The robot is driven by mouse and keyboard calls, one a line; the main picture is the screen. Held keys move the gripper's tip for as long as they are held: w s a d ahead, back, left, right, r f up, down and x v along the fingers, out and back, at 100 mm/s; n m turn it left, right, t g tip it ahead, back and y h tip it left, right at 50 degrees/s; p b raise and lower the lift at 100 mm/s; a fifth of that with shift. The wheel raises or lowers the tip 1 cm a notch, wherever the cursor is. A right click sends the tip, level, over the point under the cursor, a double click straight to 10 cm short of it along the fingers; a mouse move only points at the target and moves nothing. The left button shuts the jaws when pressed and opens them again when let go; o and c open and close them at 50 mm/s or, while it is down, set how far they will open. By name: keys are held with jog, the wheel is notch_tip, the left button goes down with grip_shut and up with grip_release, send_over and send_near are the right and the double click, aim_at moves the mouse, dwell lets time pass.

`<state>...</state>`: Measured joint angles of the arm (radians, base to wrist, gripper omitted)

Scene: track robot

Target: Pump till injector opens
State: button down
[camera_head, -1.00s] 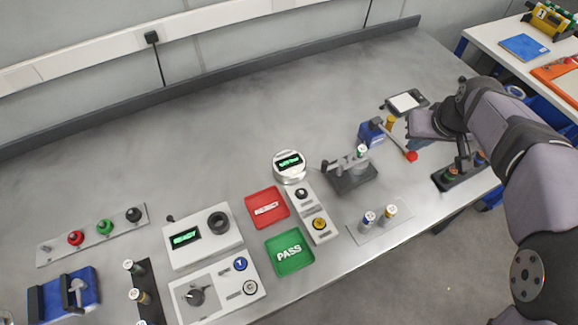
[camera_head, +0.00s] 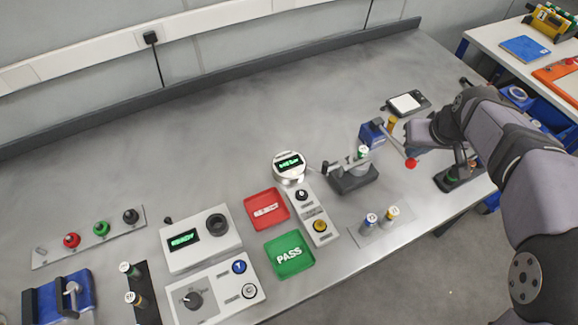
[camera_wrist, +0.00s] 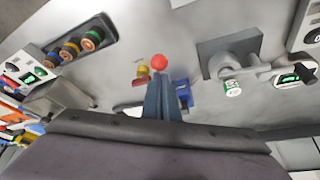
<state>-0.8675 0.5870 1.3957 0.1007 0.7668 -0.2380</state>
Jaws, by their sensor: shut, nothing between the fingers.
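The hand pump has a blue body (camera_head: 372,133) and a lever ending in a red knob (camera_head: 411,163). In the wrist view the red knob (camera_wrist: 158,62) is just beyond my fingertips, with the blue body (camera_wrist: 184,92) to their right. My gripper (camera_wrist: 162,82) is shut and empty, close to the lever; I cannot tell whether it touches. An injector with a green top (camera_head: 362,153) stands upright in a grey stand (camera_head: 353,179) left of the pump. The round white gauge (camera_head: 289,166) has a lit green display, too small to read.
Two injectors (camera_head: 380,219) stand on a grey plate near the front edge. A dark rack (camera_head: 447,181) sits under my arm at right. A small screen device (camera_head: 405,103) lies behind the pump. Red REJECT (camera_head: 266,208) and green PASS (camera_head: 289,254) trays lie left.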

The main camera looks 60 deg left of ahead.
notch_tip(320, 180, up, 10)
jog(key=p, duration=0.8)
jog(key=shift+f, duration=0.25)
dwell(0.5)
jog(key=w+d+r+m+t, duration=0.1)
jog(key=w+d+r+m, duration=0.1)
jog(key=w+d+r, duration=0.45)
jog(key=w+d+r+m+t, duration=0.2)
jog(key=w+d+r, duration=0.1)
jog(key=w+d, duration=0.6)
jog(key=s+d+r+m+h, duration=0.1)
jog(key=d+r+m+h, duration=0.15)
jog(key=d, duration=1.25)
jog(key=s+d+f+m+g+h, duration=0.1)
jog(key=s+d+f+m, duration=0.1)
jog(key=s+d+f, duration=0.35)
jog(key=s+d+f+m+g, duration=0.1)
jog(key=s+d+f+m, duration=0.15)
jog(key=s+d, duration=0.6)
jog(key=s+d+f+m+g, duration=0.1)
jog(key=s+f+g, duration=0.2)
jog(key=s+f, duration=0.8)
jog(key=s, duration=0.3)
jog(key=shift+s+f, duration=0.35)
jog(key=shift+s, duration=0.05)
